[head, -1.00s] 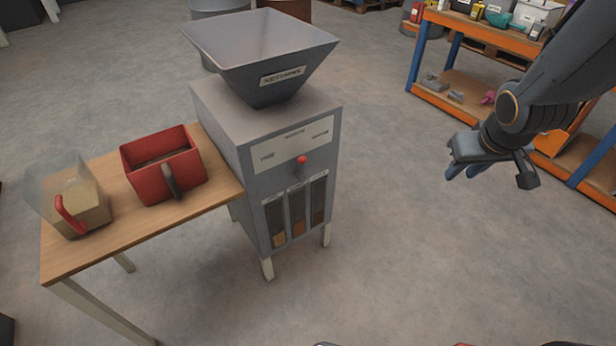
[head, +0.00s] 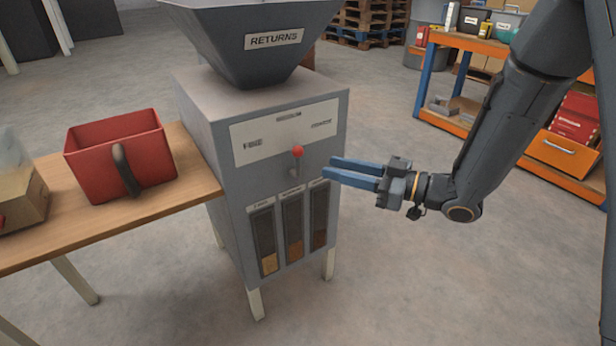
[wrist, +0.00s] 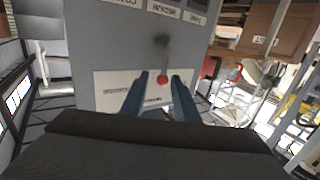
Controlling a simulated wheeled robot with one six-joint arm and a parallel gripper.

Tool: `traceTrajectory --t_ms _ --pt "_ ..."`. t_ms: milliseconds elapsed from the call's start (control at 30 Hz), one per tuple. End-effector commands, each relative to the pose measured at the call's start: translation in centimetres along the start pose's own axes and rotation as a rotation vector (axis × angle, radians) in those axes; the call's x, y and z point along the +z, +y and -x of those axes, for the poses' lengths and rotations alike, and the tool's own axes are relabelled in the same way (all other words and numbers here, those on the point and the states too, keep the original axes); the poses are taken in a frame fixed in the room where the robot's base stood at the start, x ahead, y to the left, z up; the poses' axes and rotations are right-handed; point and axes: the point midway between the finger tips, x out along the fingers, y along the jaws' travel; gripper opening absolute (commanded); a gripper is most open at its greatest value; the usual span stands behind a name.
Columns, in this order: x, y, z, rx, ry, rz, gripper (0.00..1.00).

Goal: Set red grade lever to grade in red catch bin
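The red-knobbed lever (head: 297,152) is on the front of the grey machine (head: 215,120). Its stem points about straight up, toward the middle label of the white panel (head: 285,132). My gripper (head: 328,168) is open and empty, just right of the lever, fingers pointing left toward it. In the wrist view the red knob (wrist: 162,80) shows between and beyond the two blue fingertips (wrist: 161,75), apparently untouched. The red catch bin (head: 120,160) stands on the wooden table at left, its dark handle facing front. Its contents cannot be made out.
Three windows (head: 292,225) below the lever show tan, orange-brown and red-brown material. The hopper marked RETURNS (head: 255,45) tops the machine. An orange shelf unit (head: 545,150) stands right; floor between is clear.

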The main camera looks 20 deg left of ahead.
Motion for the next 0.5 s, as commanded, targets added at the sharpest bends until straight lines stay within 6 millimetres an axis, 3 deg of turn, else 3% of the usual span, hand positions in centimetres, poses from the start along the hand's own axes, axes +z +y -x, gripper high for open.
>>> traceTrajectory --t_ms 167,500 --pt "0.2 -0.7 -0.8 -0.040 0.035 -0.007 0.28" --pt "0.0 -0.9 -5.8 -0.039 0.034 -0.007 0.28"
